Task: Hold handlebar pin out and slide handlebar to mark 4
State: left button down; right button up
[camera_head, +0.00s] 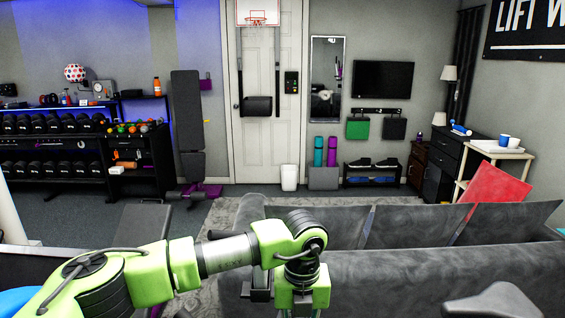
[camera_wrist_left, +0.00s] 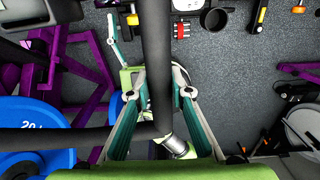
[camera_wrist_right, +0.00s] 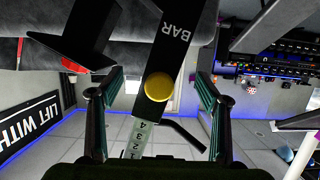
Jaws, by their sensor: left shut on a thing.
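The dark handlebar (camera_wrist_left: 160,60) runs upright through the left wrist view. The teal-padded fingers of my left gripper (camera_wrist_left: 158,85) are on both sides of it, shut on it. In the right wrist view a black sleeve marked BAR (camera_wrist_right: 166,50) carries a round yellow pin knob (camera_wrist_right: 158,87). A pale numbered scale (camera_wrist_right: 138,138) comes out below the sleeve, with 4 nearest the sleeve edge. My right gripper (camera_wrist_right: 158,76) is open, with its fingers apart on both sides of the knob and not touching it. In the head view my green left arm reaches to the bottom middle; the handlebar's hold is hidden there.
A grey sofa (camera_head: 430,275) fills the lower right of the head view. Dumbbell racks (camera_head: 60,145) stand at the far left. Blue weight plates (camera_wrist_left: 30,130) and purple frames (camera_wrist_left: 90,60) are left of the handlebar in the left wrist view.

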pick_arm(q)
jog(key=shift+w+r, duration=0.2)
jog(key=shift+r, duration=0.1)
pick_arm(e)
jog(key=shift+r, duration=0.15)
jog(key=v, duration=0.9)
dwell(0.3)
pick_arm(q)
jog(key=c, duration=1.2)
grip_release()
jog(key=o, duration=0.3)
jog(key=shift+s+f, duration=0.1)
jog(key=shift+f, duration=0.1)
jog(key=shift+s, duration=0.1)
